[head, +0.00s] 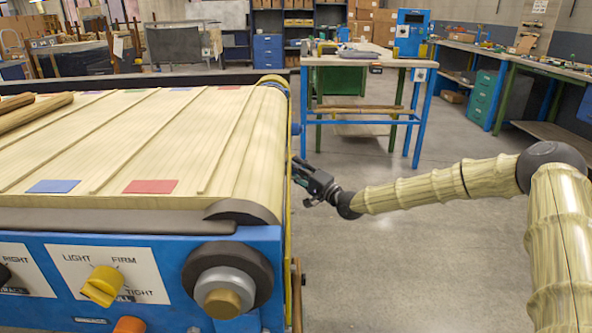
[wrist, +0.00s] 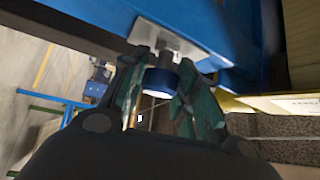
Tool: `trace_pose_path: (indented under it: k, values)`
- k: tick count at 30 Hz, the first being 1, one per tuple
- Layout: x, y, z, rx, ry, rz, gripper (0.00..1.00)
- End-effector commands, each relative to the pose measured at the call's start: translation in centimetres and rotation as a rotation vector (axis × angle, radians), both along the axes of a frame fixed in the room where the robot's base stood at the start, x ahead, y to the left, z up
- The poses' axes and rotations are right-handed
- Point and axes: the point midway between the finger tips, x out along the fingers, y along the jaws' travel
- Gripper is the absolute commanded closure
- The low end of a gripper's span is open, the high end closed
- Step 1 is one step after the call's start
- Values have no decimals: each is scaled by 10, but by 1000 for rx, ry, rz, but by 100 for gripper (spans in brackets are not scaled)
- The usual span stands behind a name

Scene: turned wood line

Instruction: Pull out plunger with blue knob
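The plunger's blue knob (wrist: 161,82) sits on a short grey stem in front of a pale metal plate (wrist: 178,40) on a blue panel, in the wrist view. My gripper (wrist: 163,88) has its two green-padded fingers on either side of the knob. The pads look very close to the knob's sides, but I cannot tell whether they press on it. In the head view my gripper (head: 312,182) is at the right side of the blue machine (head: 180,255). The knob is hidden there.
A slatted belt (head: 165,130) with wooden rods at its left tops the machine. A yellow dial (head: 103,285) and a round hub (head: 226,285) are on its front. A blue-legged workbench (head: 362,62) stands behind. Grey floor (head: 420,255) is clear under my arm.

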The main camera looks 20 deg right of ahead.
Motion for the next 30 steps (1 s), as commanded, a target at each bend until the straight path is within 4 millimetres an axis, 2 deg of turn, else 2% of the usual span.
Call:
trace_pose_path:
  k: [6, 14, 21, 22, 24, 26, 30]
  values:
    - [-1, -3, 0, -1, 0, -1, 100]
    - [-9, -33, 0, -1, 0, -1, 100]
    - [-10, -37, -1, 0, 1, -4, 100]
    - [-10, -38, -1, 0, 1, -5, 68]
    - [-10, -38, -1, 0, 1, -5, 56]
    - [-10, -36, -1, 0, 1, -4, 48]
    - [-9, -33, -1, 0, 1, 0, 48]
